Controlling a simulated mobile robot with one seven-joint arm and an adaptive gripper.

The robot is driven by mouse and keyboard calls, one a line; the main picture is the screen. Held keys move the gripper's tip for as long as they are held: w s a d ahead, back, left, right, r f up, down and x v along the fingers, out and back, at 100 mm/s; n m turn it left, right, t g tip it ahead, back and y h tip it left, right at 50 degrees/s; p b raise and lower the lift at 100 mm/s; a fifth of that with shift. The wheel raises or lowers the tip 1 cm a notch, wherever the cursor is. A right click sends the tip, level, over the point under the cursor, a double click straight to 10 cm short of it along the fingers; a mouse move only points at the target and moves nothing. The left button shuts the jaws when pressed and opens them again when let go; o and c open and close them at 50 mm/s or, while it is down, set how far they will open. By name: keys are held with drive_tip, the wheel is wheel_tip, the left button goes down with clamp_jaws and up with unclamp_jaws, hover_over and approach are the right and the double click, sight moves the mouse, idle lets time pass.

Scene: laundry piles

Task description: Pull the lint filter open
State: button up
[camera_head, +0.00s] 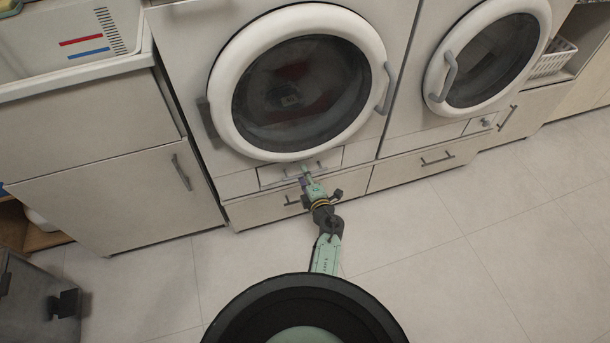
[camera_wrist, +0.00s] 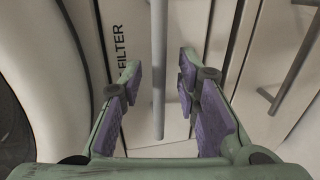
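The lint filter (camera_head: 268,176) is a pale drawer front below the round door of the left machine. In the wrist view the lint filter (camera_wrist: 122,15) carries the word FILTER. Its grey bar handle (camera_wrist: 158,60) runs between my two fingers, with a gap on each side. The handle (camera_head: 322,164) shows partly behind the gripper in the head view. My gripper (camera_wrist: 160,78) is open, with purple pads facing the handle. It also shows in the head view (camera_head: 306,172), in front of the drawer. The drawer looks shut.
A wider lower drawer (camera_head: 250,212) with its own handle sits below the filter. A second machine (camera_head: 493,58) stands to the right, and a cabinet (camera_head: 100,160) to the left. A grey box (camera_head: 35,300) stands lower left. The tiled floor (camera_head: 470,270) at right is clear.

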drive_tip(key=shift+w+a, duration=0.1)
drive_tip(key=shift+w, duration=0.2)
drive_tip(key=shift+c, duration=0.5)
clamp_jaws()
